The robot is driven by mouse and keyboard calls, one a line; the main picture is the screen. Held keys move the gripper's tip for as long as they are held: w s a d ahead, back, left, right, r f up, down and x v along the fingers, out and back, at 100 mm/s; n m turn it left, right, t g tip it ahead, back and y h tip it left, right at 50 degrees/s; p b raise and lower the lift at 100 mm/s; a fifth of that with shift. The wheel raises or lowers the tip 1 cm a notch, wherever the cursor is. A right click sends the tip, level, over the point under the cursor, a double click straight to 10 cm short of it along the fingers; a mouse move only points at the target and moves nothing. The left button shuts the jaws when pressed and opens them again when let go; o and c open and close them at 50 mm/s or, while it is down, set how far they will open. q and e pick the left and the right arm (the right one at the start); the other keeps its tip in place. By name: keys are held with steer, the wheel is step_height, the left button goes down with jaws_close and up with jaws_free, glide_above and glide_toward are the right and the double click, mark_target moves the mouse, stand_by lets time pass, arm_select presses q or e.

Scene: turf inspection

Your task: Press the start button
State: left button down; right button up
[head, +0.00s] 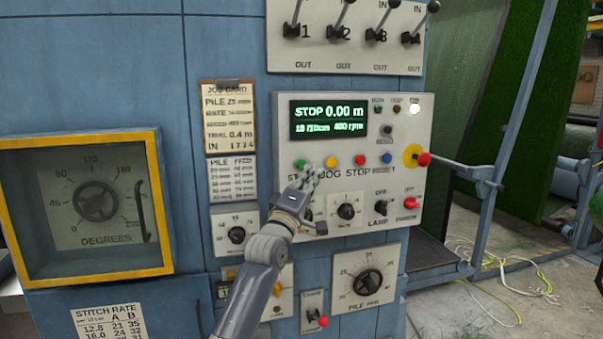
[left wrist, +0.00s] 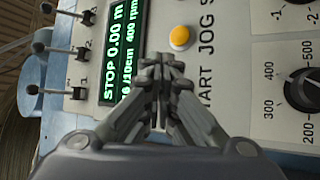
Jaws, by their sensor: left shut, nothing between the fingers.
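The green start button (head: 300,163) sits at the left end of a button row on the white control panel (head: 450,110). My left gripper (head: 310,173) is shut and empty, its fingertips just below and right of the green button. I cannot tell whether they touch the panel. The gripper covers much of the START label. In the left wrist view, the shut fingers (left wrist: 163,60) lie over the panel between the display and the letters "ART". The green button is hidden there. My right gripper is not in view.
Yellow jog (head: 330,161), red stop (head: 359,160) and blue reset (head: 387,157) buttons sit close to the right. The display (head: 328,117) reads STOP 0.00 m. Knobs sit below. Loose cords (head: 515,265) lie on the floor.

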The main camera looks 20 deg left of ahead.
arm_select(q)
steer(key=shift+w+a, duration=0.55)
steer(key=shift+w, duration=0.2)
steer(key=shift+b, duration=0.3)
stand_by(0.7)
steer(key=shift+w+a, duration=0.2)
steer(key=shift+w, duration=0.15)
steer(key=shift+w+a+r+b, duration=0.1)
steer(key=shift+w+a+b, duration=0.2)
steer(key=shift+w+b, duration=0.1)
stand_by(0.7)
steer(key=shift+d, duration=0.1)
stand_by(0.4)
steer(key=shift+s+d+p, duration=0.35)
steer(key=shift+s+p, duration=0.3)
steer(key=shift+s, duration=0.15)
